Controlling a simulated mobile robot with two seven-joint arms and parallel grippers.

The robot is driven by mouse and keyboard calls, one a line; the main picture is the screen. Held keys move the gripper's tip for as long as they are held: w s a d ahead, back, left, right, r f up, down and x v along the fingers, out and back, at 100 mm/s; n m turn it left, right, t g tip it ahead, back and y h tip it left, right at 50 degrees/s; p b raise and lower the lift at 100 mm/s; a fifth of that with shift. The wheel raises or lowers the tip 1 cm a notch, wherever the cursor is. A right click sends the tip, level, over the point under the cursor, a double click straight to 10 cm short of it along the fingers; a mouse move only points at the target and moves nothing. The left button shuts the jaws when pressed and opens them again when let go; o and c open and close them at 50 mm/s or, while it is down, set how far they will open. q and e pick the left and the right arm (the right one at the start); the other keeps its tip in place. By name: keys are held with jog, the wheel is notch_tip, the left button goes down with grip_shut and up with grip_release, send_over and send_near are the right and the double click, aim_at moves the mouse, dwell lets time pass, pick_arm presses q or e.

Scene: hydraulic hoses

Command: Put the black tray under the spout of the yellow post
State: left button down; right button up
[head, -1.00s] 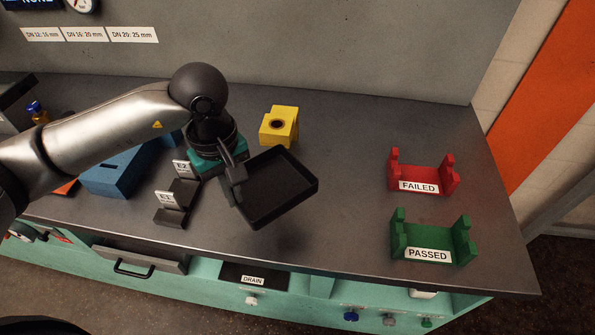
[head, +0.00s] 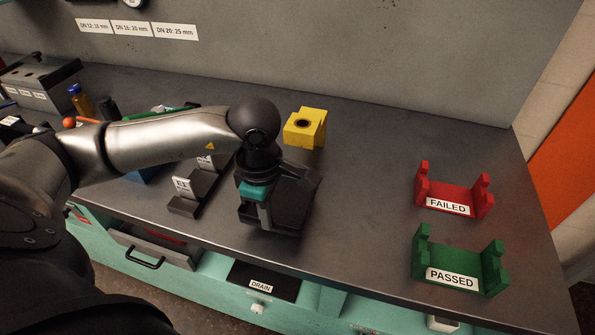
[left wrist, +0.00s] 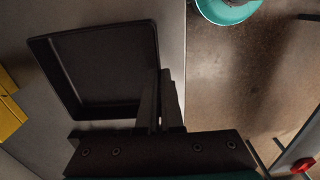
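The black tray (head: 296,205) is a shallow square tray near the middle of the bench, in front of the yellow post (head: 304,127). The post is a squat yellow block with a dark round opening on top; I cannot make out a spout. My left gripper (head: 266,222) is at the tray's near left side and hides part of it. In the left wrist view its fingers (left wrist: 160,100) are close together with the tray's wall between them, and the open tray (left wrist: 105,65) shows beside them. Whether the tray touches the bench is unclear. My right gripper is out of view.
A red FAILED cradle (head: 455,193) and a green PASSED cradle (head: 460,266) stand at the right. Dark labelled holders (head: 190,200) stand left of the tray. The DRAIN panel (head: 262,282) is below the bench's front edge. Bench between tray and cradles is clear.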

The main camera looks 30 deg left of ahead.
pick_arm(q)
send_near(292, 176)
notch_tip(292, 176, down, 6)
jog(key=shift+w+r, duration=0.1)
jog(key=shift+r, duration=0.15)
jog(key=shift+f+b, duration=0.4)
jog(key=shift+f, duration=1.4)
jog(key=c, duration=1.5)
grip_release()
jog(key=shift+f, duration=0.1)
jog(key=o, duration=0.4)
jog(key=shift+r, duration=0.25)
notch_tip(292, 176, up, 12)
jog(key=shift+f+p, duration=0.1)
jog(key=shift+p, duration=0.55)
